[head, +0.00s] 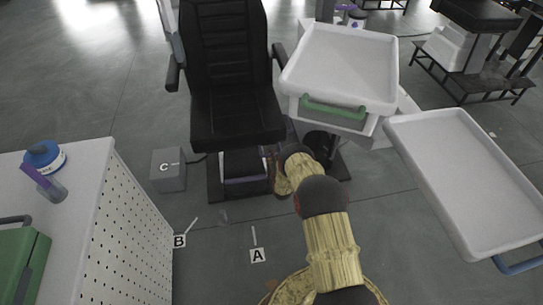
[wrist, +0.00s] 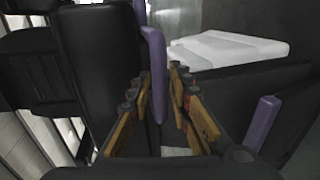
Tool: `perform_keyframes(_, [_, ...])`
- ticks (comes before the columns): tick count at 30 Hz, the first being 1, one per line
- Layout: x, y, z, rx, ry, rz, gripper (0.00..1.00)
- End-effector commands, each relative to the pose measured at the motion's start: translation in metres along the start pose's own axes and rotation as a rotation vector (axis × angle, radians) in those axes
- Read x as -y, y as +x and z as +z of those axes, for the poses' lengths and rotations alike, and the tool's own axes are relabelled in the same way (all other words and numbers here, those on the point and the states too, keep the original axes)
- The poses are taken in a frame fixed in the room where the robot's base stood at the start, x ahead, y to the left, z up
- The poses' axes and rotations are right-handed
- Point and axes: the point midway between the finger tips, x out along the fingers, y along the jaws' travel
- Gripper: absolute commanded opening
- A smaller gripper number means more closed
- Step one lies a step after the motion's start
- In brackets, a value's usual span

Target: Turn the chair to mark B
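The black chair (head: 232,75) stands at the upper middle of the head view, its seat facing me. Mark B (head: 180,241) and mark A (head: 258,255) lie on the floor in front of it, each with a pale line. My arm reaches toward the chair's base, and my gripper is mostly hidden there in the head view. In the wrist view my gripper (wrist: 161,76) is open, with a purple bar (wrist: 154,75) between or just beyond its fingers. I cannot tell whether they touch.
A white tray unit with a green handle (head: 334,111) stands right of the chair. Another white tray (head: 470,175) extends at the right. A white perforated cabinet (head: 125,235) with a blue-capped bottle is at the left. Some floor in front of the chair is clear.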

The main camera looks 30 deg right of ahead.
Motion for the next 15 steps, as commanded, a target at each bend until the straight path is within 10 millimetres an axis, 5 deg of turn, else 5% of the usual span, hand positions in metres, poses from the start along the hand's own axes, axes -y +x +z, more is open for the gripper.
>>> perform_keyframes(9, [0.0002, -0.0001, 0.0, 0.0, 0.0, 0.0, 0.0])
perform_keyframes(15, [0.0004, -0.0003, 0.0, 0.0, 0.0, -0.001, 0.0])
